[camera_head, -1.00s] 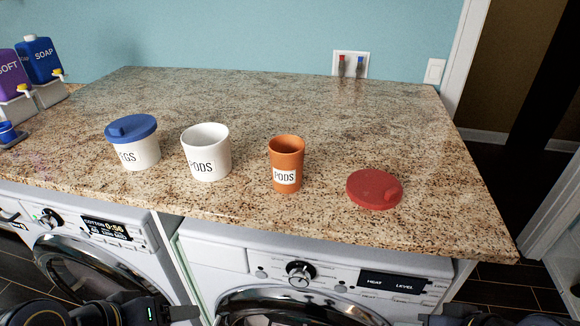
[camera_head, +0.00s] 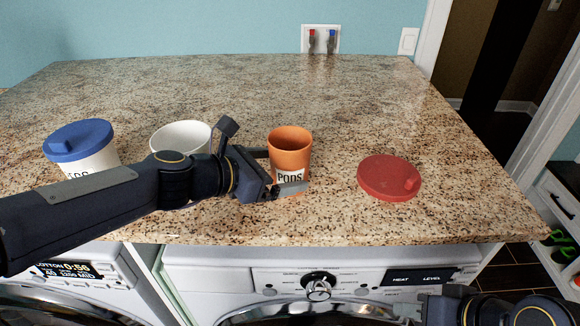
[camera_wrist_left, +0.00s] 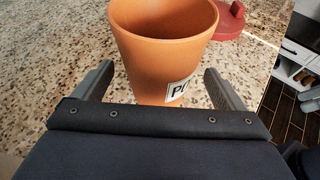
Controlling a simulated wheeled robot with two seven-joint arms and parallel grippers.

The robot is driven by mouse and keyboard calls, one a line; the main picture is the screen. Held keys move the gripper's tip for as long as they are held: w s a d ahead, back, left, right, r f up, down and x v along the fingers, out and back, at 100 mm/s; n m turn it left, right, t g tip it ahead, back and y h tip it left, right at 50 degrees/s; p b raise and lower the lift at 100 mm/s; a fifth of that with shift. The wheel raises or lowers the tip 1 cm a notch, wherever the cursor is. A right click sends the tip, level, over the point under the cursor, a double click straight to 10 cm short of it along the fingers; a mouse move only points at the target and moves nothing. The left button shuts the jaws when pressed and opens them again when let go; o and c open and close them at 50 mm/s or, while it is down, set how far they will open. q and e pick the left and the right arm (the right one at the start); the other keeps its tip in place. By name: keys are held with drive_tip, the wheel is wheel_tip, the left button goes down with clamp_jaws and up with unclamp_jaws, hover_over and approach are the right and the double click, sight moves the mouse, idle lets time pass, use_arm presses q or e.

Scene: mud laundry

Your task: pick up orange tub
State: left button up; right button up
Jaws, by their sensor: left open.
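The orange tub (camera_head: 290,148) stands upright and open-topped on the granite counter, with a white PODS label on its front. My left gripper (camera_head: 280,172) reaches in from the left at the tub. In the left wrist view the tub (camera_wrist_left: 165,55) stands between the two spread fingers of the left gripper (camera_wrist_left: 160,88), with a gap visible on each side. The left gripper is open. My right gripper (camera_head: 410,308) is low at the right, in front of the washer; its jaws are not clear.
A red lid (camera_head: 388,178) lies right of the tub. A white tub (camera_head: 180,136) is partly hidden behind my left arm. A blue-lidded tub (camera_head: 78,140) stands further left. The counter (camera_head: 250,85) behind is clear.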

use_arm(q)
drive_tip(key=x, duration=0.3)
drive_tip(key=shift+w+d+f, duration=0.15)
drive_tip(key=shift+f, duration=0.05)
drive_tip(key=c, duration=1.1)
drive_tip(key=shift+r, duration=0.1)
